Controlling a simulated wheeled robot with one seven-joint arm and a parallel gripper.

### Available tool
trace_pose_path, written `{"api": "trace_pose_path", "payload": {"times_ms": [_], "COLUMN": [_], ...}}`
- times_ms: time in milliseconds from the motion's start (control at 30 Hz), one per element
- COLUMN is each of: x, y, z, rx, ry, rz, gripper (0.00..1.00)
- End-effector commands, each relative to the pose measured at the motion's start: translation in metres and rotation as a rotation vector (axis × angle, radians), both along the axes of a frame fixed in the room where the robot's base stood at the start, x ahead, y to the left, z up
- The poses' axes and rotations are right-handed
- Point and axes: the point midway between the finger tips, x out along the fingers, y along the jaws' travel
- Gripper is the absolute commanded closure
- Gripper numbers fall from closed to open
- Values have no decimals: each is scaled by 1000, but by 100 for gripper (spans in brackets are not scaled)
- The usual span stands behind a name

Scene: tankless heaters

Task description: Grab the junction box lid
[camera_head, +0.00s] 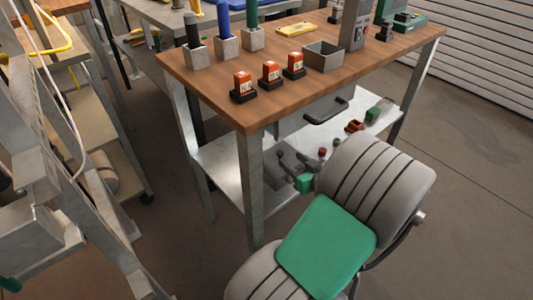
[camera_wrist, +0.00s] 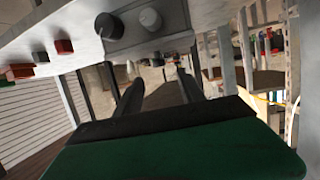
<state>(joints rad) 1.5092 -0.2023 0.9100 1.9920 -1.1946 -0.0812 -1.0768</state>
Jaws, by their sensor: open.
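My gripper (camera_head: 291,162) is low beside the workbench, just above its lower metal shelf in the head view. In the wrist view, the two dark fingers of my gripper (camera_wrist: 158,80) stand apart with nothing clearly held between them. A flat grey piece (camera_head: 270,179) lies on the shelf by the fingers; I cannot tell if it is the junction box lid. The wrist view appears upside down, with the shelf at the top. There a dark knob (camera_wrist: 109,26) and a pale round piece (camera_wrist: 150,19) show beyond the fingers. No lid can be identified with certainty.
The wooden benchtop (camera_head: 190,80) overhangs the shelf and carries a grey open box (camera_head: 323,56) and several orange items. The bench leg (camera_head: 250,190) stands close to my gripper. A red piece (camera_head: 355,126) and a green piece (camera_head: 378,111) lie farther along the shelf.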

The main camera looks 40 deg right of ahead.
Motion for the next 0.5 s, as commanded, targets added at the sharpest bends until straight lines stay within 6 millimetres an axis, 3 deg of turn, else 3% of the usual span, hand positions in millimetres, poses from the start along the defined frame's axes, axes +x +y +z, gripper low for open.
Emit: {"api": "trace_pose_path", "payload": {"times_ms": [133, 500], "x": [10, 70], "y": [-1, -5], "z": [-6, -28], "rx": [0, -1], "ry": [-1, -1], "rz": [5, 22], "gripper": [54, 54]}}
